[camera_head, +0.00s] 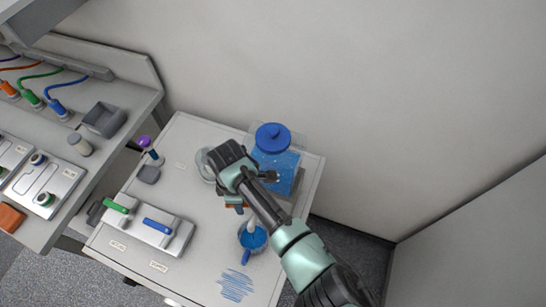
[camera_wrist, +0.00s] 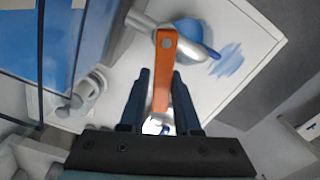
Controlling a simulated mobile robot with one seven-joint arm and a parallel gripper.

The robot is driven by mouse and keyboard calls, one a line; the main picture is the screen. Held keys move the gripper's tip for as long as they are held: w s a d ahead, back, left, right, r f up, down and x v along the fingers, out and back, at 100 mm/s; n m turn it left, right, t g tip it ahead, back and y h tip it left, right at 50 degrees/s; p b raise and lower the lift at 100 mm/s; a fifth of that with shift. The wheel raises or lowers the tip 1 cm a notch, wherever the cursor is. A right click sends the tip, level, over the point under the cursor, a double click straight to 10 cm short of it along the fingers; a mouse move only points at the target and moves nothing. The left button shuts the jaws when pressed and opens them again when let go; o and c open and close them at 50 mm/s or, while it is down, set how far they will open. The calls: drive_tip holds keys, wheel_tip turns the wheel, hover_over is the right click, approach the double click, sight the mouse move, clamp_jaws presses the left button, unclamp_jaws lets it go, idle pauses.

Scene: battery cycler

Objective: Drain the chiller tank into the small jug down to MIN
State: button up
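The chiller tank (camera_head: 285,178) is a clear box of blue liquid with a blue lid (camera_head: 273,136), at the back right of the cabinet top. Its blue side also shows at the left of the wrist view (camera_wrist: 75,35). The small jug (camera_head: 252,239) stands in front of it with blue in it; it is partly hidden behind the tap in the wrist view (camera_wrist: 187,30). The tap's orange lever (camera_wrist: 166,65) lies between the fingers of my gripper (camera_wrist: 160,78). The fingers look apart, with a gap at the lever's left side. The MIN mark is not readable.
A blue hatched patch (camera_head: 237,286) lies on the cabinet top in front of the jug. A grey unit with green and blue handles (camera_head: 150,228) lies to the left. A clear round container (camera_head: 206,165) stands behind my gripper. A wall is close behind.

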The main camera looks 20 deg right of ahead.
drive_tip(key=m, duration=0.1)
drive_tip(key=w+m, duration=0.1)
drive_tip(key=m, duration=0.2)
drive_tip(key=shift+w+d, duration=0.35)
drive_tip(key=shift+d, duration=0.05)
drive_tip(key=shift+w+d+b, duration=0.1)
drive_tip(key=shift+w+b, duration=0.05)
drive_tip(key=shift+b, duration=0.15)
drive_tip(key=shift+o, duration=1.2)
wheel_tip(320, 180, up, 8)
drive_tip(key=p, duration=0.7)
drive_tip(key=shift+w, duration=0.15)
drive_tip(key=shift+d, duration=0.1)
